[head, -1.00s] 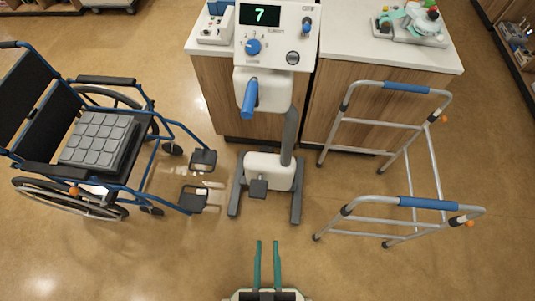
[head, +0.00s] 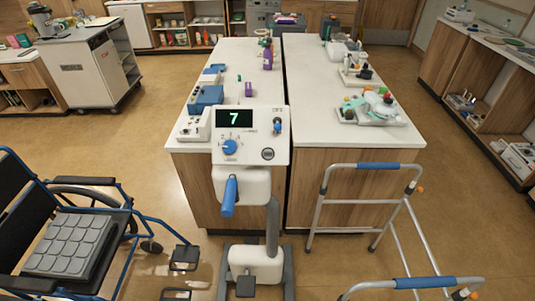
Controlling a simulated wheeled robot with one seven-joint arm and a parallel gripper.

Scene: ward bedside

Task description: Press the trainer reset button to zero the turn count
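The trainer (head: 249,180) stands upright in front of the counters in the head view. Its white panel carries a dark display (head: 234,118) that reads 7 in green. A blue dial (head: 229,147) sits below the display. A blue-topped switch (head: 277,126) is at the panel's upper right. A round dark button (head: 267,154) is at the panel's lower right; its label is too small to read. A blue hand grip (head: 229,196) hangs below the panel. My gripper is outside the current view.
A wheelchair (head: 110,208) with a grey cushion (head: 72,245) stands left of the trainer. A walking frame (head: 312,207) stands close on its right. Two white-topped counters (head: 351,147) with devices are behind. Brown floor (head: 150,150) is open at the left.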

